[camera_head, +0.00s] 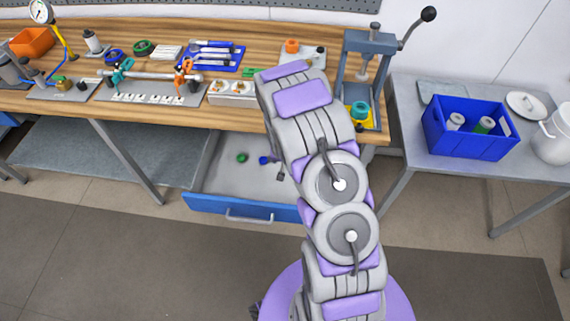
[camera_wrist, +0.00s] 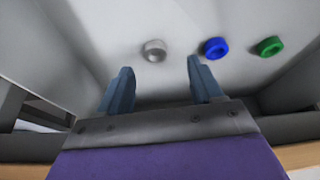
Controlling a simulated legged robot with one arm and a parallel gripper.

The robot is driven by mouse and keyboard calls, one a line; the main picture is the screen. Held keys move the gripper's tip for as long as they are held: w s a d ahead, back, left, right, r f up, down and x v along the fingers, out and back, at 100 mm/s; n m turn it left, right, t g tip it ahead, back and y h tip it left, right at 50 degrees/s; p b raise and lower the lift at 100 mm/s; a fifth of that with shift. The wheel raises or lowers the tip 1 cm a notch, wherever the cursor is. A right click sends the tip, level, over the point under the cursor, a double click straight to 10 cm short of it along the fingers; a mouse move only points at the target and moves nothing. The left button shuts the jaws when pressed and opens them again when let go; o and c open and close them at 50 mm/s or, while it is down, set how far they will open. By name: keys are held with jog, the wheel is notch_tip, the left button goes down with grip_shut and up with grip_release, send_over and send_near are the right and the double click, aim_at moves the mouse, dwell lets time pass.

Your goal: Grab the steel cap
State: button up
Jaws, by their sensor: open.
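The steel cap (camera_wrist: 154,51) is a small grey ring-shaped piece on the pale floor of the open drawer in the wrist view. My gripper (camera_wrist: 159,75) is open and empty, with its two blue-grey fingers apart. The cap shows beyond the fingertips, in line with the gap between them and apart from both. In the head view my arm covers part of the drawer (camera_head: 205,183), and I cannot make out the steel cap there.
A blue cap (camera_wrist: 215,48) and a green cap (camera_wrist: 269,46) lie right of the steel one. Drawer walls rise close around my gripper. The wooden bench (camera_head: 60,104) overhangs the drawer. A blue crate (camera_head: 462,144) stands on the right table.

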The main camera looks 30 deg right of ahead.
jog(key=shift+f, duration=0.5)
jog(key=x, duration=0.2)
jog(key=d+b+x, duration=0.1)
jog(key=shift+w+f, duration=0.15)
jog(key=shift+f, duration=0.1)
jog(key=shift+d+f, duration=0.25)
jog(key=shift+a, duration=0.5)
jog(key=c, duration=0.5)
jog(key=shift+d, duration=0.3)
jog(key=c, duration=0.6)
jog(key=shift+c, duration=0.3)
jog(key=shift+r, duration=0.1)
